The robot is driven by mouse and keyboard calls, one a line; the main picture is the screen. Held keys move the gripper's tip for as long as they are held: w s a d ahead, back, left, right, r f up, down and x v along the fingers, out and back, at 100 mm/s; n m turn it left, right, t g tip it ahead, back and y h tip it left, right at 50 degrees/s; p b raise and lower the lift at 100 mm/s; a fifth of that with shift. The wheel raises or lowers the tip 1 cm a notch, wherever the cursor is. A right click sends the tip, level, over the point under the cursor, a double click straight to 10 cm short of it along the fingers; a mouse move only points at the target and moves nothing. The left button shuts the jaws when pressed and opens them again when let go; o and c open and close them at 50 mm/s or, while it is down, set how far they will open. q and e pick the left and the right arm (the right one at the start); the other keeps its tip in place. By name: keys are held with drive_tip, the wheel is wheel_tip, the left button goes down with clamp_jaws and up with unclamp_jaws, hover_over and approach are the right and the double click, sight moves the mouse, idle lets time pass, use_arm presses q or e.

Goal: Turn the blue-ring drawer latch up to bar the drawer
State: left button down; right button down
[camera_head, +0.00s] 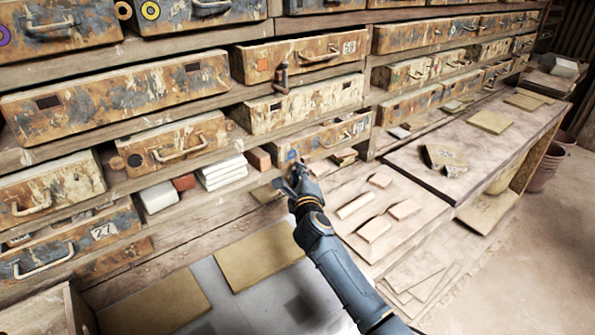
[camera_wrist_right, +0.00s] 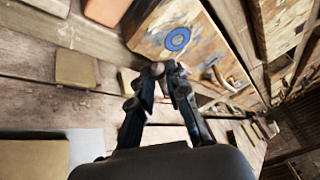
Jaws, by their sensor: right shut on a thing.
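The drawer with the blue ring (camera_head: 335,135) is in the middle of the head view, with a worn rusty front and a metal handle. The blue ring (camera_head: 292,154) also shows in the right wrist view (camera_wrist_right: 177,39). My right gripper (camera_head: 297,173) is at the lower left of this drawer front, just below the ring. In the wrist view, its fingertips (camera_wrist_right: 164,72) close together in front of the drawer's lower edge. It is shut on the small latch, which the fingers almost wholly hide, so I cannot tell its angle. My left gripper is not in view.
An upright latch (camera_head: 282,77) stands by the orange-square drawer (camera_head: 300,55) above. White tiles (camera_head: 222,172) and a red brick (camera_head: 258,158) lie left of my gripper. Several tan pieces (camera_head: 374,228) lie on a board to the right. A workbench (camera_head: 470,150) runs further right.

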drive_tip(key=c, duration=1.4)
unclamp_jaws()
drive_tip(key=shift+c, duration=0.2)
drive_tip(key=s+d, duration=0.1)
drive_tip(key=s, duration=1.1)
drive_tip(key=shift+r, duration=0.35)
